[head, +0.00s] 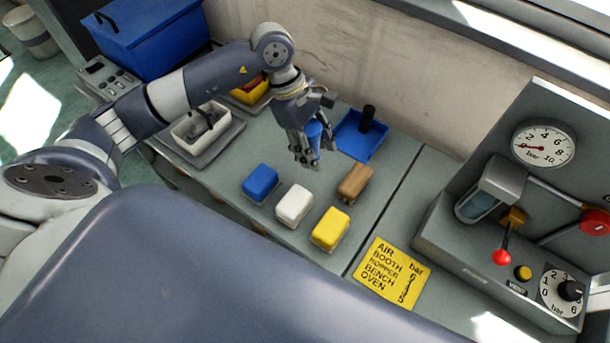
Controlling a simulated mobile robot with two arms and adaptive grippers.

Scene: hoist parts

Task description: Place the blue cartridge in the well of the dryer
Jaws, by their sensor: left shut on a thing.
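My left gripper (314,158) is shut on a blue cartridge (314,131), which shows between the fingers and is mostly hidden by them. The gripper points down over the bench, just left of the blue tray. A grey panel unit stands at the right, with a metal housing and clear bowl (478,206) on it that may be the dryer. I cannot make out its well. The gripper is well to the left of this unit. My right gripper is not in view.
A blue tray (375,150) holds a black cylinder (367,116). Blue (260,183), white (294,205), yellow (330,229) and brown (355,181) blocks sit on the bench. A yellow sign (391,273) lies right of them. A red-knobbed lever (502,257) stands up before the bowl.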

